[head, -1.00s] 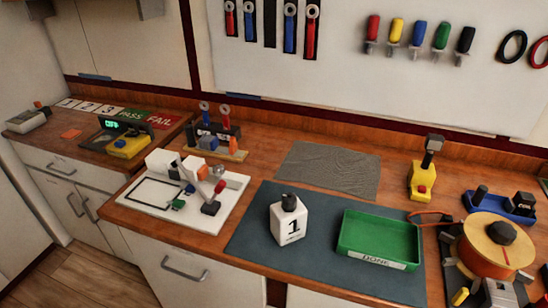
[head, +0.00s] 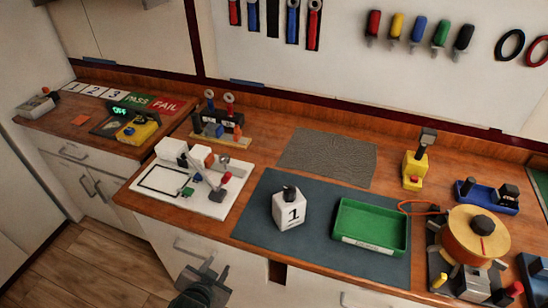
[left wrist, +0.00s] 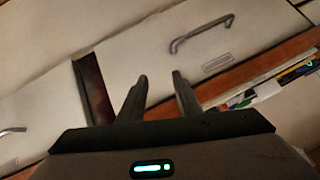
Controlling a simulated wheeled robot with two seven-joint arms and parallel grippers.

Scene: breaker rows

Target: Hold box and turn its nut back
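The white box (head: 289,213) marked 1 stands upright on the dark mat, left of the green tray. Its black nut (head: 290,192) sits on top. My left gripper (head: 212,272) is low at the bottom of the head view, in front of the counter and apart from the box. In the left wrist view its two fingers (left wrist: 160,78) are spread with nothing between them, facing the cabinet front. My right gripper is not in view.
The green tray (head: 368,242) stands right of the box on the dark mat (head: 258,212). A white board with small fixtures (head: 164,207) lies to the left. An orange reel (head: 462,239) and a yellow tool (head: 414,166) stand right. The counter edge lies between my left gripper and the mat.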

